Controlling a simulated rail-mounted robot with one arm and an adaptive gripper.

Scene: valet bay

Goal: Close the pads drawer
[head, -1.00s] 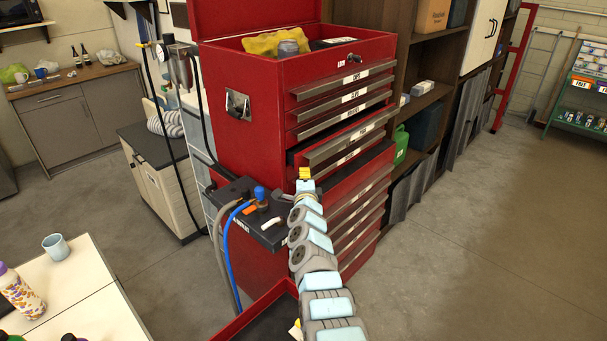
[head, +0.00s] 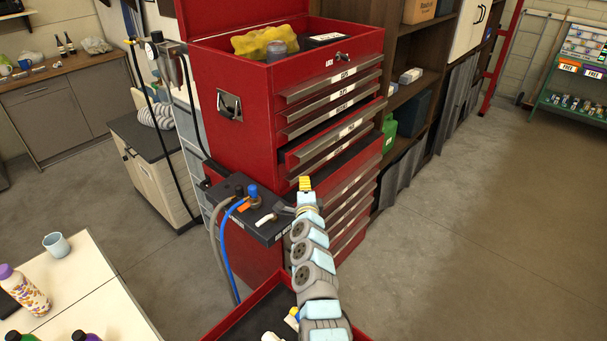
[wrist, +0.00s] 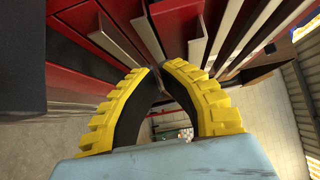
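The red tool cabinet (head: 240,150) stands in the middle of the head view. One drawer, taken to be the pads drawer (head: 325,146), is pulled partly out below the closed upper drawers, with its dark inside showing at the left. Its label is too small to read surely. My gripper (head: 305,183) is in front of and just below the drawer's left front corner; contact cannot be told. In the wrist view my gripper's yellow fingers (wrist: 161,75) meet or nearly meet at the tips, with nothing seen between them. Red drawer fronts and grey handle strips lie beyond.
A black side shelf (head: 262,217) with bottles and hoses sticks out at the cabinet's left, close to my arm. A white table (head: 85,275) with a mug is at the lower left. The floor (head: 470,220) to the right is clear.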

